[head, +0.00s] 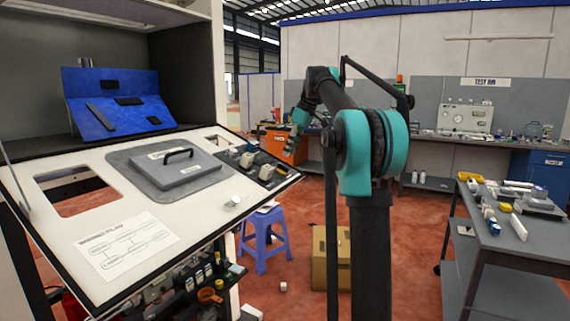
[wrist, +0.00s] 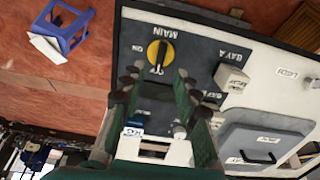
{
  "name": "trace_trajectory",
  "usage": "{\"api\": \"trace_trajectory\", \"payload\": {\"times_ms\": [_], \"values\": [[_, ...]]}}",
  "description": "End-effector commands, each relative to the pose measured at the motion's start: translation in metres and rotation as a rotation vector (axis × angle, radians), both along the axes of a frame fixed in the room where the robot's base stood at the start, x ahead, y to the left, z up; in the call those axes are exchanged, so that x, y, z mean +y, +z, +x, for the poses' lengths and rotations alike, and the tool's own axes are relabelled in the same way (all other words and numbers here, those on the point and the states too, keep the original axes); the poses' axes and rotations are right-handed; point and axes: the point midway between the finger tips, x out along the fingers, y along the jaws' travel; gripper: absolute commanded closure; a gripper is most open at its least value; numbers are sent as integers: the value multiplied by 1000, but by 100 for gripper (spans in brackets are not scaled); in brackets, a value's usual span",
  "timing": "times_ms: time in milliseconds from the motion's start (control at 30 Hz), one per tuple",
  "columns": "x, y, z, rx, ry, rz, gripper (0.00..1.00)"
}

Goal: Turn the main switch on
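The main switch (wrist: 160,53) is a round yellow knob with a dark middle on a dark plate, labelled MAIN and ON, seen upside down in the wrist view. I cannot tell which way it is turned. My gripper (wrist: 158,84) is open and empty, its two green fingers with dark tips spread on either side below the knob in the picture. No contact with the knob shows. In the head view my gripper (head: 294,138) hangs by the right end of the tilted board (head: 120,205); the knob is not clear there.
White blocks (wrist: 231,79) labelled BAY A sit beside the switch. A grey lid with a handle (head: 178,166) lies on the board, with a blue folder-like panel (head: 115,104) behind. A purple stool (head: 264,241) stands below. A cluttered grey cart (head: 508,258) is at right.

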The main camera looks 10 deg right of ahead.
Motion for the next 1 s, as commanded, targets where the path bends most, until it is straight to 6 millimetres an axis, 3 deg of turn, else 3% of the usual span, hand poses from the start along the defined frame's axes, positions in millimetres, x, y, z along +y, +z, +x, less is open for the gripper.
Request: {"api": "trace_trajectory", "payload": {"times_ms": [300,767,1000], "values": [[16,-47,11,0,1,0,69],[19,-58,14,0,0,0,69],[19,-58,14,0,0,0,98]]}}
